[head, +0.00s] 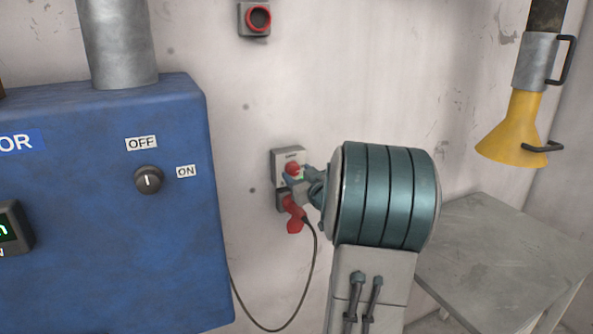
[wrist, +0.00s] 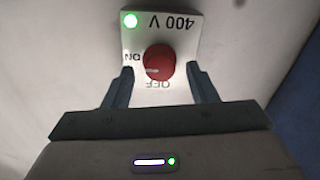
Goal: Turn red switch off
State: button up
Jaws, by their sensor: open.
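The red switch (wrist: 159,62) is a round knob on a light plate marked 400 V, ON and OFF, with a lit green lamp (wrist: 130,20). The lettering is upside down in the wrist view. The knob's pale mark points toward the side near ON. My gripper (wrist: 162,84) is open, its two fingers on either side of the knob and a little short of it; I cannot tell whether they touch it. In the head view the red switch (head: 292,168) is partly hidden by my gripper (head: 301,179) and arm.
A red plug (head: 294,214) with a black cable hangs just below the switch box. A blue cabinet (head: 190,240) with an OFF/ON knob (head: 148,180) stands at left. A red round button (head: 259,19) is above. A grey table (head: 500,255) and yellow funnel (head: 512,135) are at right.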

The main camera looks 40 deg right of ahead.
jog(key=shift+x, duration=0.8)
jog(key=c, duration=0.9)
